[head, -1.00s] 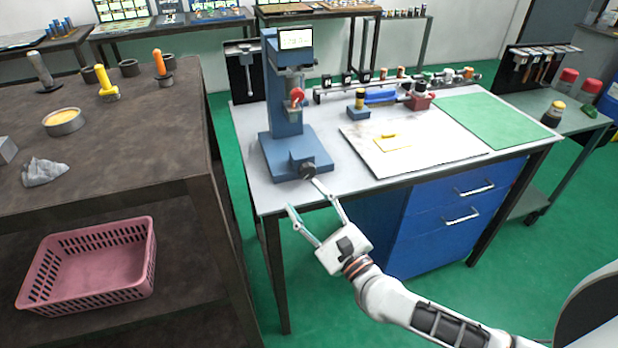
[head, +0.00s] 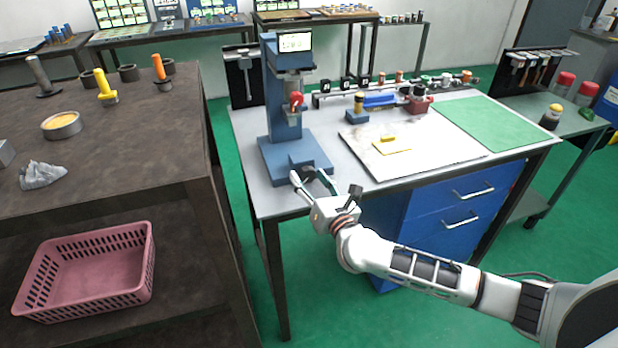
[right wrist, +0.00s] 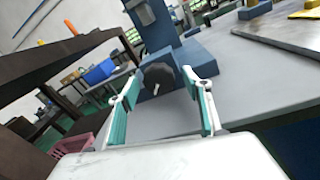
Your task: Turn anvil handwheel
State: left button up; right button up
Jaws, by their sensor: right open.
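The anvil handwheel is a dark round knob (right wrist: 157,77) low on the front of the blue press-like stand (head: 283,95). In the head view my right gripper partly hides it. My right gripper (head: 309,178) is open at the front of the stand's base. In the right wrist view its green-padded fingers (right wrist: 162,73) appear on either side of the handwheel, with a gap around it. I cannot tell whether either fingertip touches it. My left gripper is not in view.
The stand is on a light workbench (head: 350,190) with blue drawers. A white board (head: 440,150) and a green mat (head: 495,125) lie to the right. A dark table (head: 130,145) with a pink basket (head: 90,275) below stands left, across a gap.

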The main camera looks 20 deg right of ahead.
jog(key=shift+w, duration=0.3)
jog(key=c, duration=1.1)
